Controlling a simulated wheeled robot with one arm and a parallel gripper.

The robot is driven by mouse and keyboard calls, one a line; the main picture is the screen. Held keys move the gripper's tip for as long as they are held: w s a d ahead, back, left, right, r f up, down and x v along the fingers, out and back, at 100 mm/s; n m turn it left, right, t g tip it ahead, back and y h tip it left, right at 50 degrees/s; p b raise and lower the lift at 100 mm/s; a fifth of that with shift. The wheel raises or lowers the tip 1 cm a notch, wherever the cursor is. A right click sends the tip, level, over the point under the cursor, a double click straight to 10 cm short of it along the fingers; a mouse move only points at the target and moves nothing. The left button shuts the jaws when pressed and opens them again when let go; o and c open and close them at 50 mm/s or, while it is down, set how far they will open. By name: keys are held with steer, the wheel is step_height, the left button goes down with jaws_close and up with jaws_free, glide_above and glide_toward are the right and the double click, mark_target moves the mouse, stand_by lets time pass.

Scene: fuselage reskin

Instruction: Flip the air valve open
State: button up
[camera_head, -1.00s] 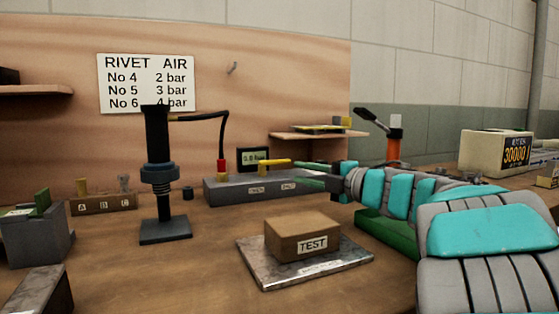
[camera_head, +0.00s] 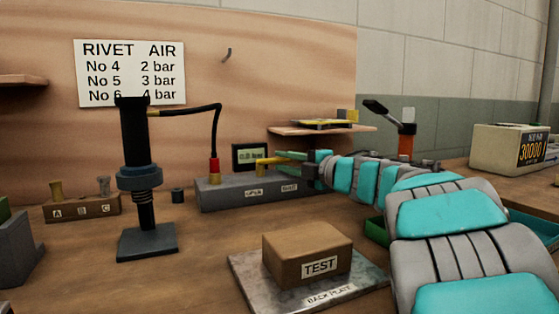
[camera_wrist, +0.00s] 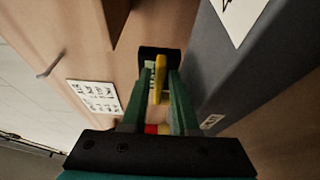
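The air valve's yellow lever (camera_head: 262,166) stands on a grey block (camera_head: 226,193) with small labels, one of which seems to read OPEN, too small to be sure. My gripper (camera_head: 287,162) reaches in from the right at the lever's height. In the wrist view, the yellow lever (camera_wrist: 158,80) lies between the two green fingers of my gripper (camera_wrist: 161,82). The fingers look apart, with narrow gaps beside the lever; contact is not clear. A small gauge display (camera_head: 250,155) behind the lever appears to read 0.0 bar. The lever's far end is partly hidden by the fingers.
A black rivet tool (camera_head: 135,150) stands at left, its hose running to a red fitting (camera_head: 214,166) on the block. A TEST box (camera_head: 308,255) sits on a back plate (camera_head: 345,290) in front. A RIVET AIR sign (camera_head: 130,72) hangs behind. A small shelf (camera_head: 320,131) is above my gripper.

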steer(key=shift+x, duration=1)
jaws_close()
steer(key=shift+f, duration=0.1)
stand_by(0.7)
